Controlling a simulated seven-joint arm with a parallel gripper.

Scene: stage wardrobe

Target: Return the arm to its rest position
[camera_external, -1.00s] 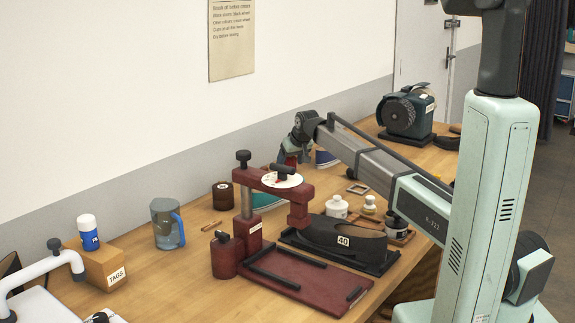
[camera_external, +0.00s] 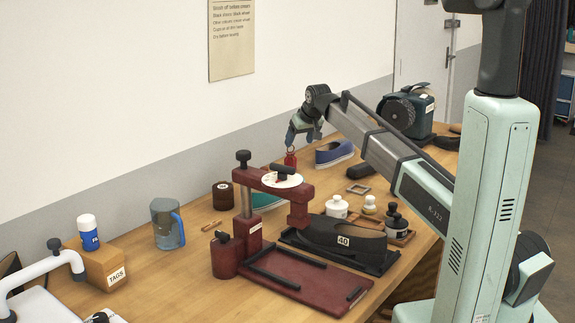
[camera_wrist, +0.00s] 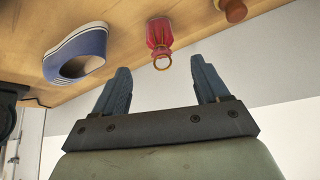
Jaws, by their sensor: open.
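My gripper (camera_external: 303,135) is raised above the back of the workbench, near the wall, with its fingers pointing down. In the wrist view my gripper (camera_wrist: 161,88) shows two dark blue fingers spread wide with nothing between them. A small red object with a ring on top (camera_external: 290,158) stands on the bench just below the fingers. It also shows in the wrist view as a red thing with a brass-coloured ring (camera_wrist: 160,40), beyond the fingertips and apart from them.
A blue shoe (camera_external: 334,153) lies right of the red object. A red press (camera_external: 248,200), a black shoe form marked 40 (camera_external: 340,238) and small bottles stand nearer. A grinder (camera_external: 407,112) stands at the back right, a blue jug (camera_external: 167,225) at left. The wall is close behind.

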